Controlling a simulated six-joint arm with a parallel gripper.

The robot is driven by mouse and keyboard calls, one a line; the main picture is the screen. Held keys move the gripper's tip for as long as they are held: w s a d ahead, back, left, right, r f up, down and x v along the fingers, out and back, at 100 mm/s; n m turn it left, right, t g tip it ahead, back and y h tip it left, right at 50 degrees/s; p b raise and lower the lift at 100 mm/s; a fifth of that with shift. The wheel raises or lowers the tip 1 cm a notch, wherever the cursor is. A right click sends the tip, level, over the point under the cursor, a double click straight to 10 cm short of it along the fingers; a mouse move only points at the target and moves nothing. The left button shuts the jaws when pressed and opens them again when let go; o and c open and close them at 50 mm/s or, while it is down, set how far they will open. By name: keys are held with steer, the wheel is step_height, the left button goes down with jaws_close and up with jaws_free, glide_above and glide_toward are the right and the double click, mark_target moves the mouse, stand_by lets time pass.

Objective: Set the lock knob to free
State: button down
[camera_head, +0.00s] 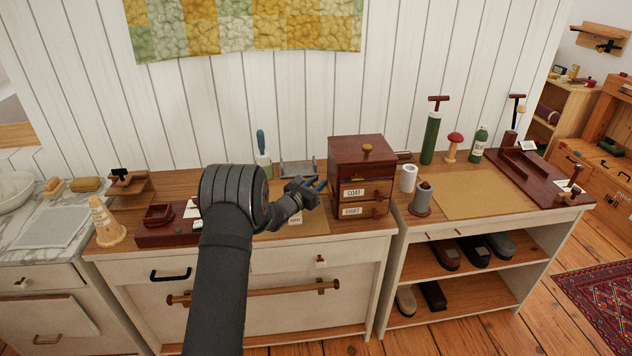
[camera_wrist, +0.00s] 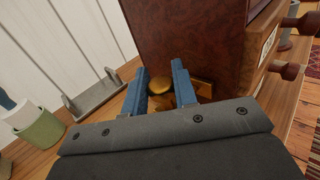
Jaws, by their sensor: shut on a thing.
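The dark red-brown wooden box with drawers (camera_head: 352,160) stands on the dresser top. Its drawers carry labels that appear to read COAT and SHIRT. In the wrist view a round brass-coloured knob (camera_wrist: 159,85) is low on the side of the box (camera_wrist: 195,35), with a brass or wooden piece (camera_wrist: 203,88) beside it. My gripper (camera_head: 321,186) is at the left side of the box. Its blue fingers (camera_wrist: 160,74) are closed around the knob, one on each side. In the head view this knob is hidden; I cannot read its setting.
A green and white holder with a blue-handled tool (camera_head: 262,155) and a grey metal rack (camera_head: 297,168) stand left of the box. A tan mat (camera_head: 470,194) lies clear further right.

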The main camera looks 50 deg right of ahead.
steer(key=shift+s+f, duration=0.1)
steer(key=c, duration=1.2)
jaws_free()
steer(key=shift+a, duration=0.15)
steer(key=a, duration=1.7)
steer(key=shift+a, duration=0.15)
steer(key=d, duration=1.7)
steer(key=shift+d, duration=0.35)
